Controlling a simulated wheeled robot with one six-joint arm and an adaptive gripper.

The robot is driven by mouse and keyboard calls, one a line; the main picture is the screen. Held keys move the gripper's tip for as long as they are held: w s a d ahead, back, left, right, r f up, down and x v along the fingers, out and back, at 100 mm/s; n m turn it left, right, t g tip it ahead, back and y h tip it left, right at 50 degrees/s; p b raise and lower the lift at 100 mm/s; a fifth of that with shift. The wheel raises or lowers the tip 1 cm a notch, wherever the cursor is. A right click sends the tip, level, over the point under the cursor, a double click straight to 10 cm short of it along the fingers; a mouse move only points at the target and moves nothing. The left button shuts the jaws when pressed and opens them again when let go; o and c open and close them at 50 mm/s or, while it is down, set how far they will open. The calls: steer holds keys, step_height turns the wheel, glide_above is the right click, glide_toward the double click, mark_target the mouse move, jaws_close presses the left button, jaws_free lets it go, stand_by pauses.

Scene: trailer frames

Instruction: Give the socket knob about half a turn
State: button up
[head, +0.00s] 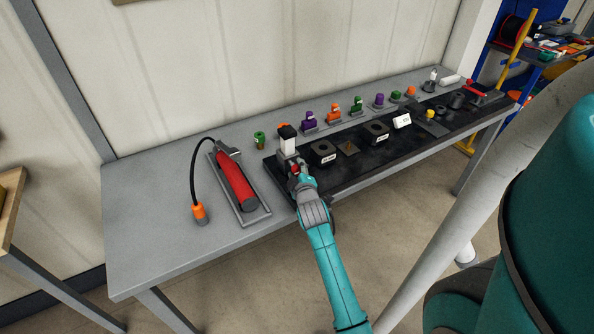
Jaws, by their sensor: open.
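My gripper (297,166) is open at the left end of the black strip on the bench, reaching in from the front. A small red part shows at its fingertips; I cannot tell whether it belongs to the gripper. A white block with a black top (287,144) stands just behind the fingertips, with a bit of orange behind it. I cannot make out which piece is the socket knob; it may be hidden by my gripper. Square dark blocks with round holes (323,152) (376,131) stand to the right on the strip.
A red cylinder (236,181) lies in a grey tray left of my gripper, its black hose ending in an orange plug (200,213). Several green, purple and orange fittings (334,112) line the back. The grey bench (150,240) is clear at front left.

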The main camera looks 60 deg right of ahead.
steer(key=shift+w+d, duration=0.1)
steer(key=shift+c, duration=0.2)
steer(key=c, duration=0.8)
